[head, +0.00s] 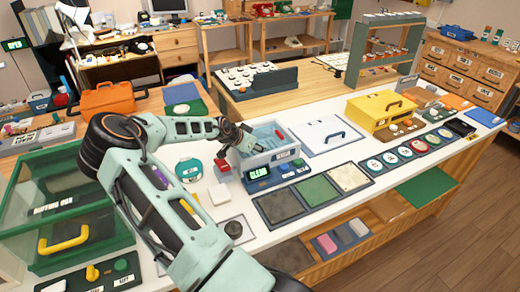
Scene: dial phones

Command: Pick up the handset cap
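My gripper (238,139) is small and dark at the end of my pale green arm. It is above or at the left part of a clear-walled bath (270,150) with blue inside, and its fingers are too small to tell open from shut. No handset cap can be named for certain. A dark round piece (233,229) lies on a light square pad on the white bench, below and apart from my gripper; it may be a cap. Anything between my fingers or inside the bath near them is hidden or too small to tell.
A unit with a lit green display (258,174) stands before the bath. A green glass-sided box (70,205) with a yellow handle is at left. Dark, green and pale mats (316,190) lie right of centre. A yellow box (376,110) and round dials (405,152) are farther right.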

